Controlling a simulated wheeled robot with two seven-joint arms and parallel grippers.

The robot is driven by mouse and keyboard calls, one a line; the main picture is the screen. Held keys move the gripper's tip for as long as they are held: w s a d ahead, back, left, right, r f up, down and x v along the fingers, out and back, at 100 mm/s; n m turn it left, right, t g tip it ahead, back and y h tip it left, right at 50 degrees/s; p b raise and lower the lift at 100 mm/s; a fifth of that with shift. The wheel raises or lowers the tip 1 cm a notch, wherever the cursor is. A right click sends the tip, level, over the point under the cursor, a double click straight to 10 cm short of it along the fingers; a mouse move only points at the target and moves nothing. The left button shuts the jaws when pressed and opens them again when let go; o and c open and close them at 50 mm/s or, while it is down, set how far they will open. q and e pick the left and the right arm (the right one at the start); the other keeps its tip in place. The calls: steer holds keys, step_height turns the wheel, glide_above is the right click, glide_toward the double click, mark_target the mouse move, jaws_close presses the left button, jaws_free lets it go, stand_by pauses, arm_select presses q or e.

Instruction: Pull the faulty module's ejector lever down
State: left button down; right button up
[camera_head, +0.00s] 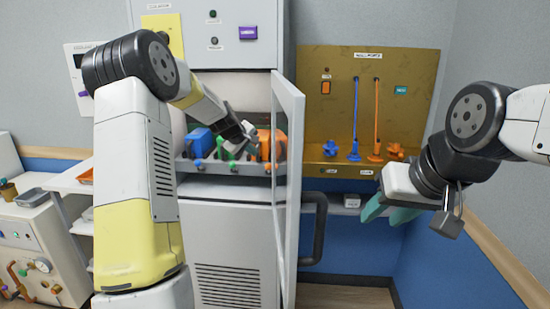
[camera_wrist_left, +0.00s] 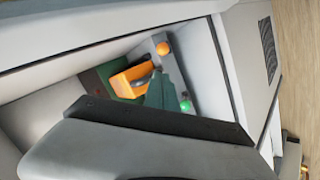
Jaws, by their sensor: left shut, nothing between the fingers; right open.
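Inside the open cabinet (camera_head: 232,225) a row of modules stands on a grey ledge: a blue module (camera_head: 200,139) at left, an orange module (camera_head: 265,147) at right, green parts between. Ejector levers with coloured knobs line the front edge: blue, green and an orange knob (camera_head: 268,168). I cannot tell which module is faulty. My left gripper (camera_head: 248,143) is shut and empty, in front of the orange module, partly hidden by its own arm. In the left wrist view its teal fingers (camera_wrist_left: 163,92) lie beside the orange module (camera_wrist_left: 132,79), between the orange knob (camera_wrist_left: 162,48) and green knob (camera_wrist_left: 185,105). My right gripper (camera_head: 388,212) is open and empty, far right.
The cabinet's glass door (camera_head: 289,180) stands open just right of my left gripper. A yellow tool board (camera_head: 370,85) with blue and orange rods hangs on the wall at right.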

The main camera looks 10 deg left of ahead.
mark_target(268, 169)
arm_select(q)
steer(key=shift+w+f, duration=0.15)
steer(key=shift+w, duration=0.15)
steer(key=x, duration=1)
